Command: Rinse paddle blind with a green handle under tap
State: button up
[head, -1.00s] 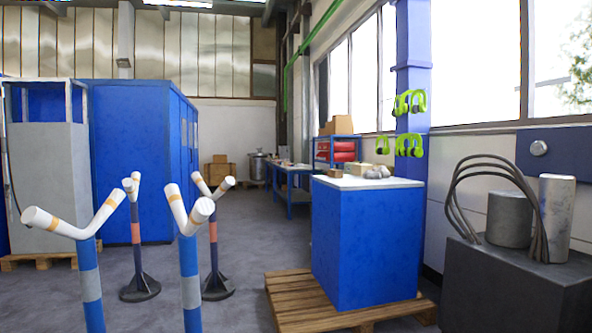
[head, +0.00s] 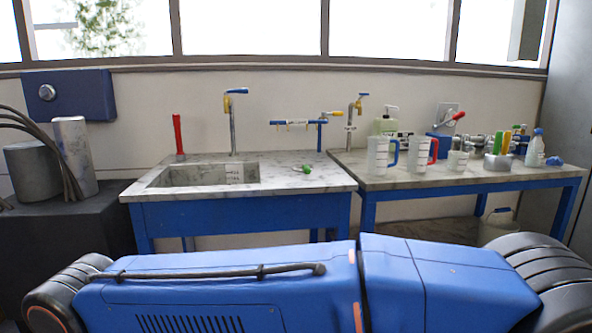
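A small item with a green part (head: 307,169) lies on the pale marble counter (head: 320,181) to the right of the sink; it may be the green-handled paddle blind, but it is too small to make out its plate. The sink (head: 203,175) is a rectangular basin let into the counter. A tall tap (head: 233,122) with a blue and yellow top stands behind the sink. A second tap (head: 349,125) with a yellow and blue top stands farther right. My gripper is not in view; a blue link of my arm crosses the foreground.
A red upright handle (head: 179,134) stands at the counter's back left. A side table (head: 460,184) at right holds jugs with blue (head: 380,156) and red (head: 419,153) handles, and bottles. A dark block (head: 75,235) with grey cylinders stands at left. A bucket (head: 497,226) is under the table.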

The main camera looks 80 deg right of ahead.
aim_at(244, 90)
jog(key=z, duration=2.55)
